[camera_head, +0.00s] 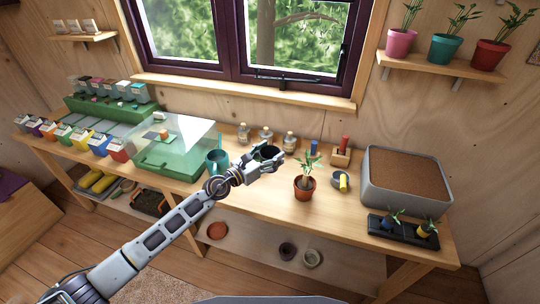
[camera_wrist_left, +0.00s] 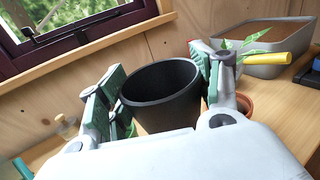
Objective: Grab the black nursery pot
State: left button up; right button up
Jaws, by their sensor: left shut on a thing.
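The black nursery pot (camera_wrist_left: 162,98) sits upright between the two fingers of my left gripper in the left wrist view. In the head view the black pot (camera_head: 267,153) shows at the tip of my left arm, over the workbench. My left gripper (camera_head: 268,163) is shut on it, with a green-padded finger on each side. I cannot tell whether the pot's base touches the bench. My right gripper is in neither view.
A terracotta pot with a plant (camera_head: 304,187) stands just right of the gripper. A teal watering can (camera_head: 217,162) is close on the left, beside a clear-lidded green propagator (camera_head: 172,150). Glass bottles (camera_head: 265,137) stand behind. A soil-filled grey tub (camera_head: 405,182) is at the right.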

pick_arm(q)
jog(key=shift+r+p, duration=1.15)
jog(key=shift+r, duration=0.45)
